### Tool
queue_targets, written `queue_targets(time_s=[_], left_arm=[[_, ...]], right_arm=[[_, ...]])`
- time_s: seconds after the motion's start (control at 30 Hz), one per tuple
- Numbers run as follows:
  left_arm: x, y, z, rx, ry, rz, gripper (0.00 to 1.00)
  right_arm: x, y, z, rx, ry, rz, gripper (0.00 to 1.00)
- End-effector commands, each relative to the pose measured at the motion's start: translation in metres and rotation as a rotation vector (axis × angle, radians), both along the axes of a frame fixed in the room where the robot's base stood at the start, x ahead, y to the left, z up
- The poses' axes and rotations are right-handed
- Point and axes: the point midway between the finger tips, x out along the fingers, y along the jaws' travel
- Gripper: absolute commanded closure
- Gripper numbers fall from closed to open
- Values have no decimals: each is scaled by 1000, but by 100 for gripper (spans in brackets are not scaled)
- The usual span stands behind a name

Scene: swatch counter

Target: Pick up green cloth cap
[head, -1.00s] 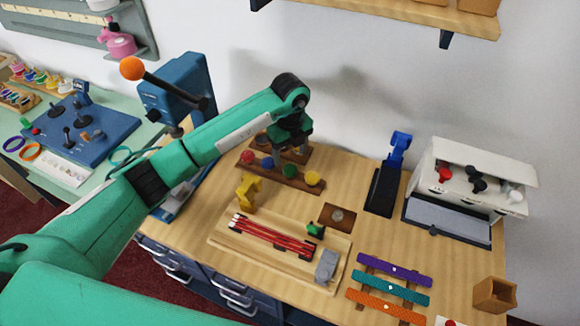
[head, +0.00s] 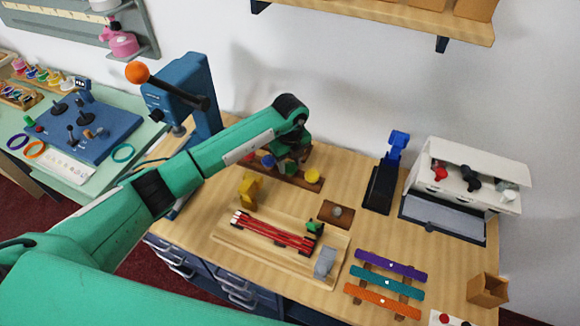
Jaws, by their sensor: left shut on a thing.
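The green cloth cap (head: 287,166) is at the wooden cap rack (head: 294,180), between the blue cap (head: 268,161) and the yellow cap (head: 312,176). My left gripper (head: 289,158) reaches down over it from above and is shut on it. The fingers and wrist hide part of the cap, and I cannot tell whether it is clear of the rack. My right gripper is not in view.
A yellow clamp-like block (head: 249,190) and a wooden tray (head: 225,236) with red rods stand in front of the rack. A blue stand (head: 382,185) and a white box (head: 470,180) are to the right. A wall shelf (head: 400,19) hangs above.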

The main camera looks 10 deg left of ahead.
Motion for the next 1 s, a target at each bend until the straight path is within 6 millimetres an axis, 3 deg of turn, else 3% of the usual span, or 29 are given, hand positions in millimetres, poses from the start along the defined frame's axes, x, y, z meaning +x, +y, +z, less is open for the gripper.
queue_targets(time_s=[0.33, 0.73, 1.0], left_arm=[[1, 0, 9, -1, -3, 0, 68], [1, 0, 82, -1, -4, 0, 68], [0, 0, 101, -1, -1, -3, 68]], right_arm=[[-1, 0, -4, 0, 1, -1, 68], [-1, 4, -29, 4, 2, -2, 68], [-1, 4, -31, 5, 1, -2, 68]])
